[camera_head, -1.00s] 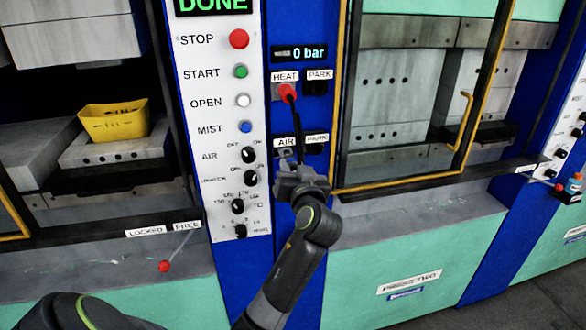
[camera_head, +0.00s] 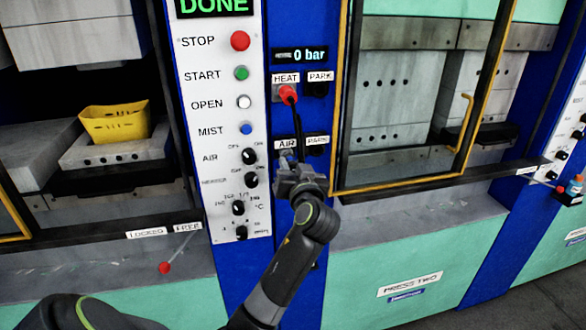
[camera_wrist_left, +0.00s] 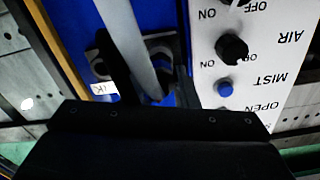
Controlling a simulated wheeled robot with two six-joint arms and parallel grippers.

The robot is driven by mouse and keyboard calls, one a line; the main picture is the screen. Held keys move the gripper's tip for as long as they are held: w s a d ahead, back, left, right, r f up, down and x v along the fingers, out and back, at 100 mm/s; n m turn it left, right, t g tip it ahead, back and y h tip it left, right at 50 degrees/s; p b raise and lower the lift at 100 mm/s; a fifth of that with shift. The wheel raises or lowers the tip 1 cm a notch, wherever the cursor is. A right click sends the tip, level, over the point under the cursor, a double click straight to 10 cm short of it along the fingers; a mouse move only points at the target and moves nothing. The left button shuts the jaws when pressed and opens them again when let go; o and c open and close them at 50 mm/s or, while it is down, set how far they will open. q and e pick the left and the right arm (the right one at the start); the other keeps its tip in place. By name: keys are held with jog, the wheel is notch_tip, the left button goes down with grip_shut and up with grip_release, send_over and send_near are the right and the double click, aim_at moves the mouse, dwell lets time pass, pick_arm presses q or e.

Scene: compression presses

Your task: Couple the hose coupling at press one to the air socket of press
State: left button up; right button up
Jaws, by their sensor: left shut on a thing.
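My left gripper (camera_head: 296,170) is shut at the AIR socket (camera_head: 286,155) on the blue panel of press one, its tips just below the AIR label. The hose coupling is mostly hidden by the gripper in the head view. In the left wrist view a grey hose-like length (camera_wrist_left: 135,45) runs down between my left gripper's dark fingers (camera_wrist_left: 155,85), with a small blue part at its end. I cannot tell whether the coupling is seated in the socket. My right gripper is not in view.
A red plug (camera_head: 287,93) sits in the HEAT socket above, its black cable hanging close to my gripper. PARK sockets (camera_head: 316,150) are to the right. The button panel (camera_head: 222,130) is to the left, and a yellow-framed door (camera_head: 343,100) is close on the right.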

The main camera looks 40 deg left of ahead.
pick_arm(q)
jog(key=shift+x, duration=0.9)
jog(key=o, duration=1.1)
jog(key=shift+w+a, duration=0.1)
jog(key=shift+a, duration=0.05)
